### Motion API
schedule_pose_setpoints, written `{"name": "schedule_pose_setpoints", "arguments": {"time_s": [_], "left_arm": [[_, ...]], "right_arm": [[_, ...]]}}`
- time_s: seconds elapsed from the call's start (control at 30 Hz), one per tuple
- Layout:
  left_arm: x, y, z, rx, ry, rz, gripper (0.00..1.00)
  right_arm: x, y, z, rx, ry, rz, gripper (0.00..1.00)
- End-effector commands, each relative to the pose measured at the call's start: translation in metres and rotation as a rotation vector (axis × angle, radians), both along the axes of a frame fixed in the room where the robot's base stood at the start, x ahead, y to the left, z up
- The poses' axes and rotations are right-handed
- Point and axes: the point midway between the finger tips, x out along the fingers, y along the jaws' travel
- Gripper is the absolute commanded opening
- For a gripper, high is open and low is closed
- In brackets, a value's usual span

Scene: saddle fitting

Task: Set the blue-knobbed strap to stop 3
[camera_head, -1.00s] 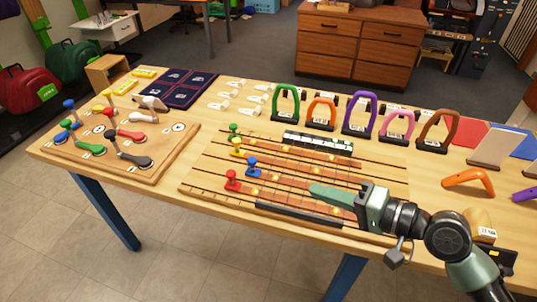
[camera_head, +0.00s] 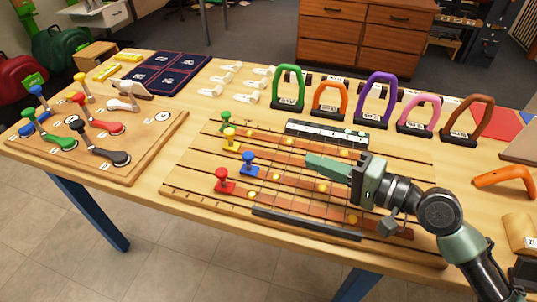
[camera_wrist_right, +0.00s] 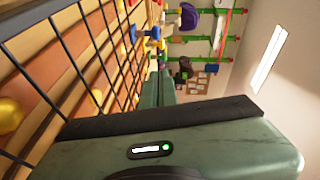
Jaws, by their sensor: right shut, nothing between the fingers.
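The blue-knobbed strap's knob (camera_head: 248,163) stands upright at the left part of the strap board (camera_head: 190,180), between the red knob (camera_head: 222,180) and the yellow knob (camera_head: 229,138). My right gripper (camera_head: 307,160) is shut and empty. Its fingers point left towards the blue knob, apart from it, over the wire grid (camera_head: 290,190) that covers the straps. In the right wrist view the fingers (camera_wrist_right: 165,75) are together, and a small blue knob (camera_wrist_right: 133,34) shows beyond them. The stop numbers are too small to read. My left gripper is out of view.
A green knob (camera_head: 225,119) stands behind the yellow one. A dark bar (camera_head: 305,223) lies along the board's front and a white-marked strip (camera_head: 325,133) at its back. Coloured arches (camera_head: 376,100) stand behind. A wooden board of coloured levers (camera_head: 150,150) is at the left.

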Motion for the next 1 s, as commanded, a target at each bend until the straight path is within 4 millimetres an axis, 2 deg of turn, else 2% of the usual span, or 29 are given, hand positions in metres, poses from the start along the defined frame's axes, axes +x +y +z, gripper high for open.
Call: {"name": "schedule_pose_setpoints", "arguments": {"time_s": [0.1,0.37,0.5,0.7,1.0], "left_arm": [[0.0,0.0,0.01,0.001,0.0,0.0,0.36],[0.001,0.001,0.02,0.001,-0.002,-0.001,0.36],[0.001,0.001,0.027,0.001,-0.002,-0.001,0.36],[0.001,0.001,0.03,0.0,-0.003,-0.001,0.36],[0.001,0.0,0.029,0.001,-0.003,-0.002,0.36]], "right_arm": [[0.015,0.021,0.002,0.006,-0.002,0.002,0.0],[0.047,0.065,-0.007,0.004,0.0,0.002,0.0],[0.042,0.086,-0.012,0.002,0.002,0.003,0.0],[0.04,0.1,-0.016,0.0,0.0,0.001,0.0],[0.04,0.102,-0.018,0.0,0.0,0.0,0.0]]}}
